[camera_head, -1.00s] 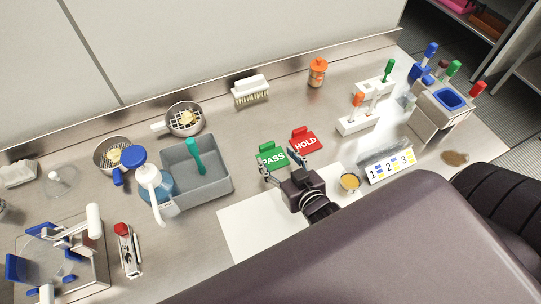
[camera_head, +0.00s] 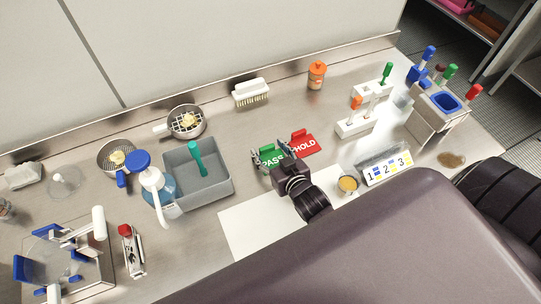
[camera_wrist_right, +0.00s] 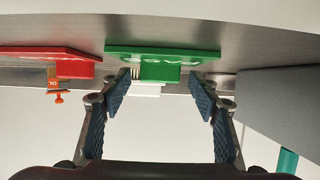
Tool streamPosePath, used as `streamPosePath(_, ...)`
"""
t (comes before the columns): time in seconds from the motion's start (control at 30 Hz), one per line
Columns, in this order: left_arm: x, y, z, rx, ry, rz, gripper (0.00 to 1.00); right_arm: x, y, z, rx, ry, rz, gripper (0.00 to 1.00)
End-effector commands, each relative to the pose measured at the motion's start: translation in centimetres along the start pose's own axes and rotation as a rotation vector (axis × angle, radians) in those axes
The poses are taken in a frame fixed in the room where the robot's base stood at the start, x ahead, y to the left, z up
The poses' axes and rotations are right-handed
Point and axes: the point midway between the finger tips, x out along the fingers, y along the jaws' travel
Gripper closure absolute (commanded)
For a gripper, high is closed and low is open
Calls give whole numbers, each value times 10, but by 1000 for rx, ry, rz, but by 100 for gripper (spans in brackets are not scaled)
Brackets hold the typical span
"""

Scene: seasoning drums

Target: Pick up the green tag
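The green tag (camera_head: 272,158), lettered PASS, stands on the steel bench, partly hidden behind my right gripper. In the right wrist view the green tag (camera_wrist_right: 163,62) lies just ahead, between the two spread fingers. My right gripper (camera_head: 272,158) is open; its fingertips are close to the tag, and I cannot tell whether they touch it. The fingers also show in the right wrist view (camera_wrist_right: 163,92), with nothing gripped between them. The red HOLD tag (camera_head: 304,145) stands right beside the green one and also shows in the right wrist view (camera_wrist_right: 50,62). My left gripper is not in view.
A grey bin (camera_head: 214,186) with a teal-handled tool stands left of the tags. A white sheet (camera_head: 250,226) lies in front. A small cup (camera_head: 347,185) and a numbered 1-2-3 block (camera_head: 388,168) are to the right. A white brush (camera_head: 251,92) lies behind.

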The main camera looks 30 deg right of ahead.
Motion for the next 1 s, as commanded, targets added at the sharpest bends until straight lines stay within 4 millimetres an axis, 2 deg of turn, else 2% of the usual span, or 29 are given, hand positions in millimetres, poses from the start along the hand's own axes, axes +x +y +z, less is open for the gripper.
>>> streamPosePath(0.03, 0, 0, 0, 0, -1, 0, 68, 0, 0, 0, 0, 0, 0, 52)
streamPosePath(0.3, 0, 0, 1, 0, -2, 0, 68, 0, 0, 0, 0, 0, 0, 80)
streamPosePath(0.73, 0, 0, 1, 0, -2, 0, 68, -3, 0, -8, -1, 1, 1, 80)
streamPosePath(0.87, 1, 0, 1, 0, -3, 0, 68, -9, 0, -22, 0, 4, 0, 80)
streamPosePath(1.0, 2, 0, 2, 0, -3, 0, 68, -19, 0, -47, -1, 5, 0, 80)
